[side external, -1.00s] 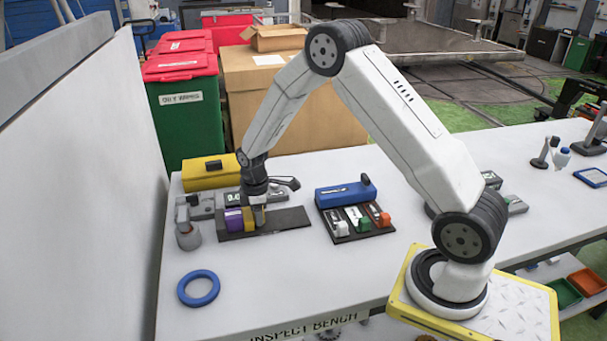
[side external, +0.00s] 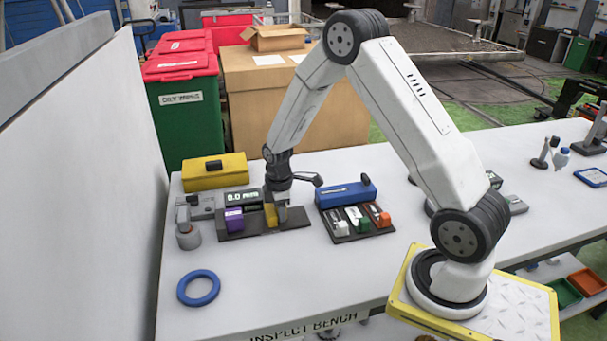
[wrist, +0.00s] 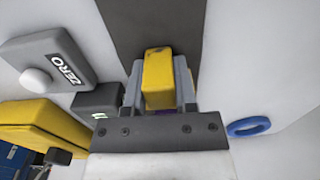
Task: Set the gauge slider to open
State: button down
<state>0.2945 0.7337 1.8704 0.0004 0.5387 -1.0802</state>
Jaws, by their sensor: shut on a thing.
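The gauge is a dark flat rail (side external: 298,222) at the left of the bench. A purple block (side external: 234,220) sits at its left end, with a readout (side external: 246,197) showing "0.0 mm" behind. The yellow slider block (side external: 270,214) stands on the rail to the right of the purple block, with a gap between them. My gripper (side external: 277,210) reaches down over the slider, shut on it. In the wrist view the yellow slider (wrist: 158,78) is between my two grey fingers, with bare dark rail beyond. A little purple shows behind the fingers.
A grey ZERO plate (wrist: 48,62) with a white knob is beside the gauge. A yellow box (side external: 213,175) stands behind. A blue ring (side external: 198,288) lies in front.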

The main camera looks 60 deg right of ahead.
jog(key=shift+s+d, duration=0.95)
jog(key=shift+d, duration=0.05)
jog(key=shift+c, duration=2)
grip_release()
jog(key=shift+r, duration=0.1)
notch_tip(320, 180, up, 8)
jog(key=shift+a, duration=0.1)
